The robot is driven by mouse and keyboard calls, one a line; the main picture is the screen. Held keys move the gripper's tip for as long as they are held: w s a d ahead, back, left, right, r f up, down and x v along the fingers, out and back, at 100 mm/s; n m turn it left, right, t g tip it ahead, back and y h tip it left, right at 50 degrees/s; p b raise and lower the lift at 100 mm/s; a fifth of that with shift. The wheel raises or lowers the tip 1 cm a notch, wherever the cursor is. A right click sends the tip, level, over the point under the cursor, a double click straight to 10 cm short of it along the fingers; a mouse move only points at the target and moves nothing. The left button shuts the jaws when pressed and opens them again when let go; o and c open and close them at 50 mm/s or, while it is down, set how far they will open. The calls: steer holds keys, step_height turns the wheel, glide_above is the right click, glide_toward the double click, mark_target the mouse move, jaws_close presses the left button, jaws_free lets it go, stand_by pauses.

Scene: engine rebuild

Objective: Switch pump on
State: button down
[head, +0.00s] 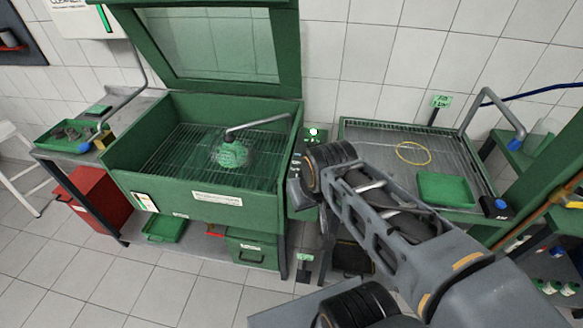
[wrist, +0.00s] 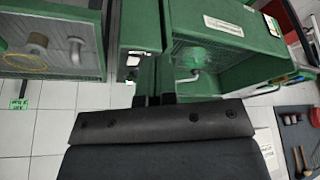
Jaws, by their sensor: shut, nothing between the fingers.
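A green control box (head: 301,206) is fixed at the right side of the green wash cabinet (head: 150,190) in the head view, largely hidden by my wrist. A small pale green light (head: 314,133) shows above my wrist. In the wrist view the box (wrist: 142,25) is directly beyond the fingertips, with pale fittings on its lower part. I cannot tell which fitting is the pump switch or how it is set. My gripper (wrist: 154,98) is shut and empty, close to the box; contact cannot be made out. In the head view my wrist hides its fingertips.
The cabinet's lid (head: 215,40) stands open, with a bent spout (head: 258,124) over a greenish part (head: 230,152) on the grate. To the right, a grated bench (head: 375,150) holds a yellow ring (head: 413,153) and green tray (head: 445,188). A red box (head: 95,197) stands at left.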

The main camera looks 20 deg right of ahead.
steer(key=shift+w, duration=0.1)
steer(key=w+d+n+g, duration=0.1)
steer(key=w+d+n, duration=0.2)
steer(key=w, duration=0.4)
steer(key=w+d+n+g+p, duration=0.1)
steer(key=w+d+n, duration=0.3)
steer(key=w, duration=0.3)
steer(key=w+d+r+n+g, duration=0.1)
steer(key=w+d+n+g, duration=0.1)
steer(key=w+d+n, duration=0.2)
steer(key=w+n, duration=0.1)
steer(key=w, duration=0.2)
steer(key=shift+w+d, duration=0.15)
steer(key=shift+w, duration=0.2)
steer(key=shift+w+r+p, duration=0.1)
steer(key=shift+r+p, duration=0.1)
steer(key=shift+p, duration=0.3)
steer(key=shift+w+d+r+p, duration=0.3)
steer(key=shift+w+p, duration=0.2)
steer(key=shift+p, duration=0.25)
